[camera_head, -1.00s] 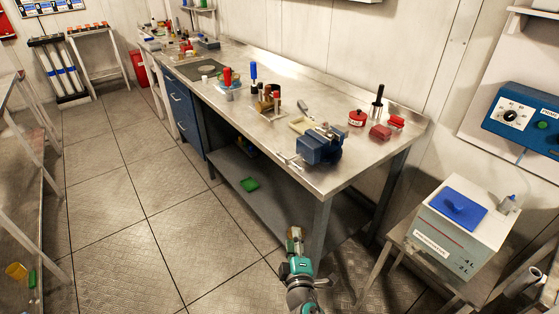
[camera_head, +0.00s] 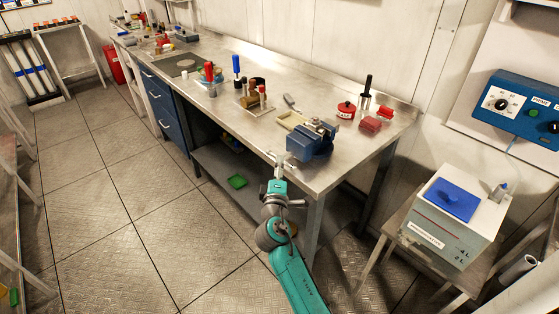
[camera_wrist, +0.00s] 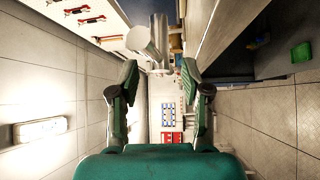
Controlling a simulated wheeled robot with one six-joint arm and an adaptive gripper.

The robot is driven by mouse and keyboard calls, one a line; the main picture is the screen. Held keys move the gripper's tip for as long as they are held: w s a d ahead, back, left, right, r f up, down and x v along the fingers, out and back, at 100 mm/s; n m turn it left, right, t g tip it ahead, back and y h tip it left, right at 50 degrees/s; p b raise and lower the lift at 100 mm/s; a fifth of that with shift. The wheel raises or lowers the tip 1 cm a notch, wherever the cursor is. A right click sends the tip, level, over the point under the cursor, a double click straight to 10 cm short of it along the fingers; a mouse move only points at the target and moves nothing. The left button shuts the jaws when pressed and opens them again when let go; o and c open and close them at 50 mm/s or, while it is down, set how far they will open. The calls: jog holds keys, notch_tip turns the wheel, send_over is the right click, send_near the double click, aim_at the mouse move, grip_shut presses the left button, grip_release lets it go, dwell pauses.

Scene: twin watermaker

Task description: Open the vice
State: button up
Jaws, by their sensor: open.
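The blue vice (camera_head: 311,143) is fixed at the bench's front edge in the head view. Its metal handle and screw end lie at its left front, just beyond my gripper. My gripper (camera_head: 277,170) is close to that side, in front of the bench edge. In the wrist view my gripper (camera_wrist: 160,75) is open, its two fingers apart. A pale metal cylinder and bar (camera_wrist: 160,40), apparently the vice handle, shows ahead between and above the fingertips. Nothing is seen held. Whether a finger touches the handle I cannot tell.
The steel bench (camera_head: 335,178) carries a red tin (camera_head: 346,110), a red block (camera_head: 370,124) and a tool rack (camera_head: 255,102). A grey box with a blue lid (camera_head: 452,200) stands at the right. The floor left of the bench is clear.

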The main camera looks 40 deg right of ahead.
jog(key=shift+x, duration=1.65)
grip_shut()
